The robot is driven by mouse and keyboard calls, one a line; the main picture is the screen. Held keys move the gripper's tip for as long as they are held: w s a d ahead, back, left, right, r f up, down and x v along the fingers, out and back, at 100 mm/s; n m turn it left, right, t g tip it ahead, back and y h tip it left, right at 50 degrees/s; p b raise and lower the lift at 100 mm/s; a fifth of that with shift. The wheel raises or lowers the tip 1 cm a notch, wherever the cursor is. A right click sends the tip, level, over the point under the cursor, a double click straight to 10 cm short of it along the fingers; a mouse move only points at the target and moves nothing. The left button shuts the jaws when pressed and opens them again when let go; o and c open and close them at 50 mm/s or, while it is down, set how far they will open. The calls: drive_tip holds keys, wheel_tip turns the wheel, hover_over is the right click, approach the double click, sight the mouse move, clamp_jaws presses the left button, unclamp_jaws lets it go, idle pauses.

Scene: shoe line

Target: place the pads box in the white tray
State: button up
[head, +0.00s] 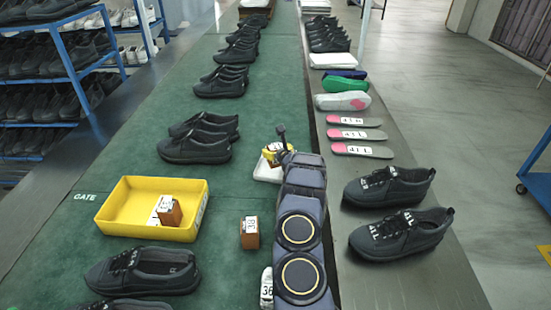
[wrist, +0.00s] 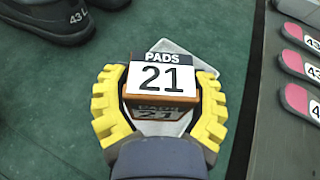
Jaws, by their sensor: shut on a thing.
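The pads box (wrist: 160,104), orange-brown with a white label reading PADS 21, is between the yellow fingers of my gripper (wrist: 160,76) in the wrist view. My gripper is shut on it, one finger at each side. The white tray (wrist: 179,47) shows behind and below the box, partly covered by it and the fingers. In the head view my gripper (head: 275,153) is over the white tray (head: 265,173) on the green mat, and the box is mostly hidden. I cannot tell whether the box touches the tray.
A yellow tray (head: 118,206) with a small labelled box (head: 169,212) stands at left. Black shoes (head: 197,139) line the green mat. Insoles (head: 360,151) and more shoes (head: 388,188) lie on the grey strip at right.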

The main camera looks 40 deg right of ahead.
drive_tip(key=shift+w+d+f, duration=0.2)
drive_tip(key=shift+w+f, duration=0.1)
drive_tip(key=shift+f, duration=0.25)
drive_tip(key=shift+w+f, duration=0.1)
drive_tip(key=shift+f, duration=1.4)
drive_tip(key=shift+f, duration=0.1)
drive_tip(key=o, duration=1.2)
drive_tip(key=shift+f, duration=0.1)
drive_tip(key=shift+o, duration=0.2)
